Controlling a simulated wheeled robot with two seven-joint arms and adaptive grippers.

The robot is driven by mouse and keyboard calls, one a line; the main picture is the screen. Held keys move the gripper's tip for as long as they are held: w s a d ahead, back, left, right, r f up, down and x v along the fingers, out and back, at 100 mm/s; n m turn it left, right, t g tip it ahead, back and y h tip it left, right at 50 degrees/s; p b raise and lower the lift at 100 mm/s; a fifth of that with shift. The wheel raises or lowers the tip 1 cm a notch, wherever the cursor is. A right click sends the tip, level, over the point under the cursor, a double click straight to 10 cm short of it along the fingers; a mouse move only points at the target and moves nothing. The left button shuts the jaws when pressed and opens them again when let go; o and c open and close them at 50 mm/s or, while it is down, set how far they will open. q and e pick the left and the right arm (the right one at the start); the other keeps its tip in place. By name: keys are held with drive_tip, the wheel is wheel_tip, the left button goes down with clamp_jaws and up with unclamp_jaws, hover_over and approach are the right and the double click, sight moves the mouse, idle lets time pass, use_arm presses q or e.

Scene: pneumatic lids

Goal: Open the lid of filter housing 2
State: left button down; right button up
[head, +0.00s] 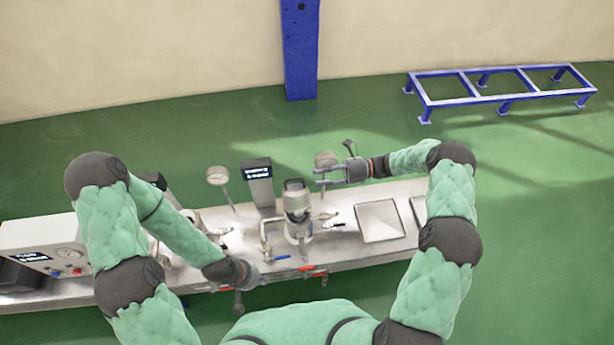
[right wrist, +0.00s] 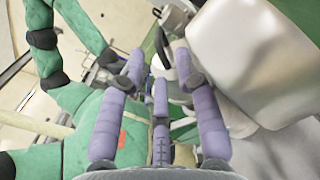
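A metal filter housing (head: 298,213) stands upright on the steel bench, with its lid (head: 293,186) on top. I cannot read which number it bears. My right gripper (head: 318,177) is open and empty, just right of the lid, with its fingers pointing left. In the right wrist view its spread fingers (right wrist: 157,66) show, and a large metal rounded body (right wrist: 255,55) fills the right side, close to the fingers. My left gripper (head: 245,284) is low at the bench's front edge, near the pipework; its fingers are too small to judge. My left arm hides part of the bench's left side.
A dark display post (head: 257,180) and round gauges (head: 218,176) stand behind the housing. Blue and red valve handles (head: 313,272) line the bench front. A shallow tray (head: 380,221) lies right of the housing. A white control box (head: 45,245) is at the left.

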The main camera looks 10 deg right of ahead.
drive_tip(key=d, duration=0.5)
drive_tip(key=shift+r, duration=0.1)
idle(0.5)
